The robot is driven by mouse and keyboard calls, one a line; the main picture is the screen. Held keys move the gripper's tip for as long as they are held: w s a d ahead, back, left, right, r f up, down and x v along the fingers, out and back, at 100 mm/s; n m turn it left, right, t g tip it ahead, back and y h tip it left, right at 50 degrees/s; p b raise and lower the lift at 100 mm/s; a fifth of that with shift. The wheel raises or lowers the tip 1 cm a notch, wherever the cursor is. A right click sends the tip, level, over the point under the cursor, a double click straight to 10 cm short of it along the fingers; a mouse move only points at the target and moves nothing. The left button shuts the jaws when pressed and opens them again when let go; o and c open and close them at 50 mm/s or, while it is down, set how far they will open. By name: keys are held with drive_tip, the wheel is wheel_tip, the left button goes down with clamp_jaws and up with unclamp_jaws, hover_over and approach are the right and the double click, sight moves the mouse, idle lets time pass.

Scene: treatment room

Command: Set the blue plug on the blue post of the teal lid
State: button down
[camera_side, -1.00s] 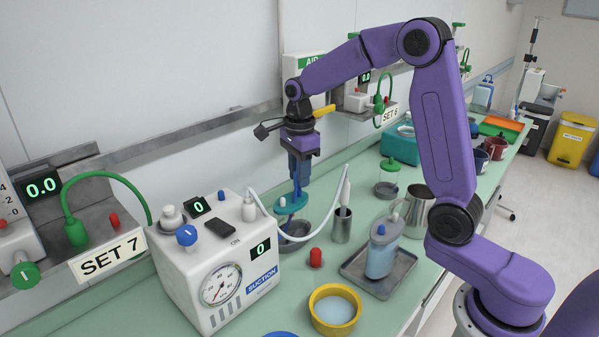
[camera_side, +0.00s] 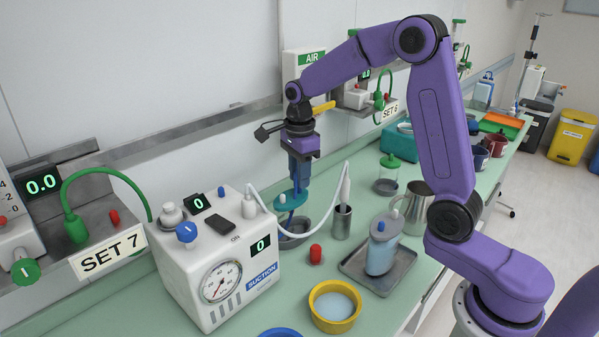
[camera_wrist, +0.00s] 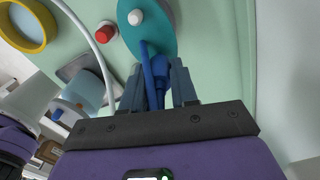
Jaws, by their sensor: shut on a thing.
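My gripper (camera_side: 299,182) is shut on the blue plug (camera_wrist: 160,68), with its fingers pointing down above the teal lid. In the wrist view the plug shows between the two fingers, a slim blue piece beside it. The teal lid (camera_side: 284,205) is round, at the back beside the suction unit; it also shows in the wrist view (camera_wrist: 163,32). A white post (camera_wrist: 136,17) stands on it. The blue post cannot be told apart from the plug, and I cannot tell whether they touch.
The white suction unit (camera_side: 215,255) stands left of the lid, its pale hose (camera_side: 290,217) passing close by. A steel cup (camera_side: 342,224) and a red-capped piece (camera_side: 315,254) are to the right. A tray (camera_side: 352,268) and yellow bowl (camera_side: 318,314) stand nearer.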

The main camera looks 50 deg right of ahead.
drive_tip(key=shift+f, duration=0.9)
idle(0.9)
drive_tip(key=c, duration=0.8)
unclamp_jaws()
drive_tip(key=shift+r, duration=0.1)
drive_tip(key=shift+r, duration=3.4)
